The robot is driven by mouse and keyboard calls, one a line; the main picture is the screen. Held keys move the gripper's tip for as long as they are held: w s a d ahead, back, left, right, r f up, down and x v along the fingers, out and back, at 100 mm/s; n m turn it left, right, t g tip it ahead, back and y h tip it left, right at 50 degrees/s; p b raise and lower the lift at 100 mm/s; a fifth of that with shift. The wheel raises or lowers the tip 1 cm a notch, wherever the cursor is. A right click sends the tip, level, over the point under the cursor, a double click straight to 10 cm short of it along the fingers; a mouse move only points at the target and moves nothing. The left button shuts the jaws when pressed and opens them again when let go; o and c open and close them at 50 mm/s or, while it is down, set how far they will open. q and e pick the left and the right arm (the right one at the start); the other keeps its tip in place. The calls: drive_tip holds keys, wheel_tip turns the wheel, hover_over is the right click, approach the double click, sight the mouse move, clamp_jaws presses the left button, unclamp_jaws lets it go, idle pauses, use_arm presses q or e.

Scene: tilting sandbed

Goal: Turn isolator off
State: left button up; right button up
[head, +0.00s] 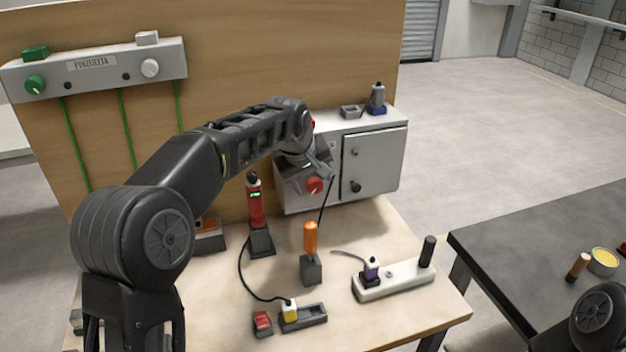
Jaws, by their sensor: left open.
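A grey cabinet (362,124) stands at the back right of the wooden workbench. A red round knob (315,186) shows low on its left front panel; I take it as the isolator switch, but its marking and exact position cannot be read. My left gripper (318,172) is open, just above and in front of the knob, and hides part of that panel. Whether the fingers touch the knob cannot be told. Another red part (313,124) peeks out behind my left wrist. My right gripper is out of view; only a part of my right arm shows at the bottom right.
The bench holds a red handheld device (255,205), an orange-handled tool (310,238) in a block, a white power strip (394,279), and a dark holder (303,317) with a yellow plug. A dark table (545,240) stands at the right.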

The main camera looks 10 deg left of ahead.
use_arm(q)
drive_tip(key=shift+w+f, duration=0.25)
drive_tip(key=shift+f, duration=0.2)
drive_tip(key=shift+c, duration=0.4)
clamp_jaws()
